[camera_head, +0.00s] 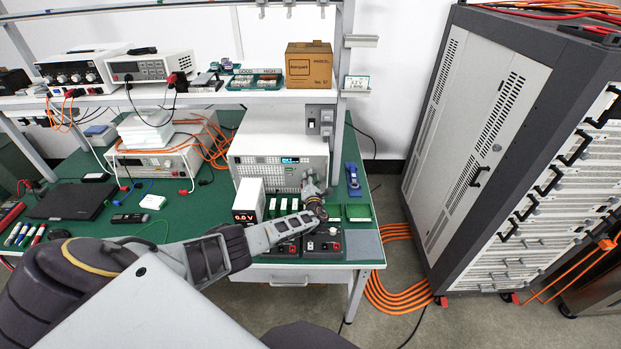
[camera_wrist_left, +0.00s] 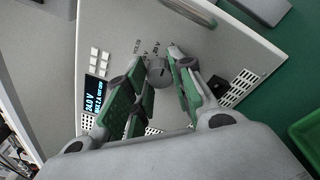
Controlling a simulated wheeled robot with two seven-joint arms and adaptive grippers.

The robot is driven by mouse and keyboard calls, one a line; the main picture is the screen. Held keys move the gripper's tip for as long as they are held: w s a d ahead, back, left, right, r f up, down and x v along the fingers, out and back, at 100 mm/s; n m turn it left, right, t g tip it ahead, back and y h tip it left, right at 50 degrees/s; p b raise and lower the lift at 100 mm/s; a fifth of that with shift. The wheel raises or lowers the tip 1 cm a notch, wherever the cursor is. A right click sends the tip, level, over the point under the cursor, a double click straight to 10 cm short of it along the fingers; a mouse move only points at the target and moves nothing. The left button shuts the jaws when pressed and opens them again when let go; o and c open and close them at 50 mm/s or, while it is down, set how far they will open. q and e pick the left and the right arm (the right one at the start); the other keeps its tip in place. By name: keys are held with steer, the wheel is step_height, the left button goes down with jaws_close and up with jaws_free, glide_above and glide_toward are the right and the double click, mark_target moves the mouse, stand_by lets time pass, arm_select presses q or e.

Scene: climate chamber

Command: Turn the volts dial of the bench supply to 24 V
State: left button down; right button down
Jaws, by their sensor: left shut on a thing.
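The bench supply (camera_head: 250,147) is a light grey box on the green bench, under the shelf. Its lit blue display (camera_head: 290,160) is too small to read in the head view. In the left wrist view the display (camera_wrist_left: 94,92) shows 24.0 V, with a smaller line below. The volts dial (camera_wrist_left: 158,72) is a round grey knob on the front panel, between my fingertips. My left gripper (camera_wrist_left: 157,66) is shut on the dial, one green-padded finger on each side. In the head view my left gripper (camera_head: 310,187) covers the dial. My right gripper is not in view.
A white meter box (camera_head: 247,200) with a red 0.0 V readout stands in front of the supply. Black terminal boxes (camera_head: 322,245) sit near the bench's front edge. A green tray (camera_head: 357,212) lies to the right. A tall grey cabinet (camera_head: 480,130) stands right of the bench.

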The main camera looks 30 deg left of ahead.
arm_select(q)
steer(key=shift+m, duration=0.7)
steer(key=c, duration=1.2)
jaws_free()
steer(key=shift+s+d, duration=0.1)
steer(key=shift+s, duration=0.05)
steer(key=shift+v, duration=5.85)
